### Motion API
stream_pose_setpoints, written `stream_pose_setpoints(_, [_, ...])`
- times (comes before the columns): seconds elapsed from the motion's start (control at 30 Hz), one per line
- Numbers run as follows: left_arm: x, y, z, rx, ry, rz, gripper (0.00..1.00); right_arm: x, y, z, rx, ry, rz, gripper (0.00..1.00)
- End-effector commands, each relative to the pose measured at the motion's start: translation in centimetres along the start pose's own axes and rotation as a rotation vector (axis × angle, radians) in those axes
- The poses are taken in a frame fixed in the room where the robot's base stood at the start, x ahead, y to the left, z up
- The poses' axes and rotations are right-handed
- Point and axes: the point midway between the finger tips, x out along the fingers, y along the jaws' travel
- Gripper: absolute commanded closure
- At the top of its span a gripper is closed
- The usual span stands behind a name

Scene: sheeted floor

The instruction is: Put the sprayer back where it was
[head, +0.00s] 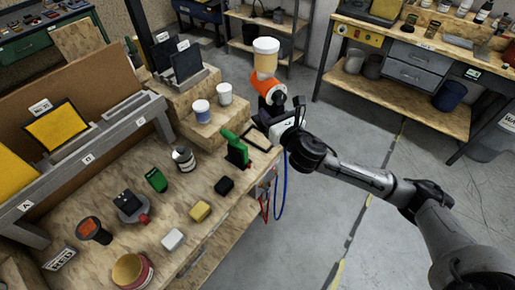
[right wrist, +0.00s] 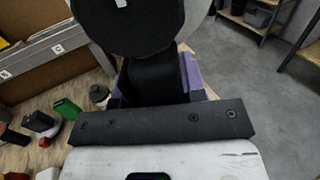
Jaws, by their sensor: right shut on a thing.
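The sprayer (head: 267,84) has an orange body with a pale-lidded, tan cup on top. It is held up over the right end of the wooden workbench (head: 205,240), with its cup upward. My right gripper (head: 274,108) is shut on its dark handle. In the right wrist view, the dark handle (right wrist: 155,78) stands between the fingers, and a round black part fills the top. A black rectangular outline (head: 257,138) lies on the bench just below the sprayer; whether it marks the sprayer's place I cannot tell. My left gripper is not in view.
A green tool (head: 236,150) stands close left of the outline. White cups (head: 202,112) stand on a raised wooden block behind. Open floor lies to the right.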

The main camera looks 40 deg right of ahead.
Motion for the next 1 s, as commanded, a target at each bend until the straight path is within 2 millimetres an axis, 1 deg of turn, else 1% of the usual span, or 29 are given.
stream_pose_setpoints(0.03, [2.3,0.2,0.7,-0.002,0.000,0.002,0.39,0.8,-1.6,-1.8,-0.010,-0.007,0.001,0.71])
stream_pose_setpoints(0.17, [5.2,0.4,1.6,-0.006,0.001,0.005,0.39,2.6,-5.3,-3.8,-0.012,-0.008,0.037,0.71])
stream_pose_setpoints(0.2, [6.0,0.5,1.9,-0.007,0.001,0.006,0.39,3.1,-6.4,-4.4,-0.013,-0.008,0.056,0.71])
stream_pose_setpoints(0.3, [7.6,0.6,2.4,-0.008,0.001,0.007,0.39,4.1,-9.0,-5.7,-0.014,-0.007,0.125,0.71])
stream_pose_setpoints(0.4, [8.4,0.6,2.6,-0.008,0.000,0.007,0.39,4.6,-10.4,-6.9,-0.008,-0.004,0.202,0.71])
stream_pose_setpoints(0.7, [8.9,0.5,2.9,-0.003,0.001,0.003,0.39,4.8,-11.8,-9.8,0.007,-0.003,0.333,0.71])
stream_pose_setpoints(1.0, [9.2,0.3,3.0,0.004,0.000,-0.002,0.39,4.8,-12.6,-11.2,0.008,-0.006,0.384,0.71])
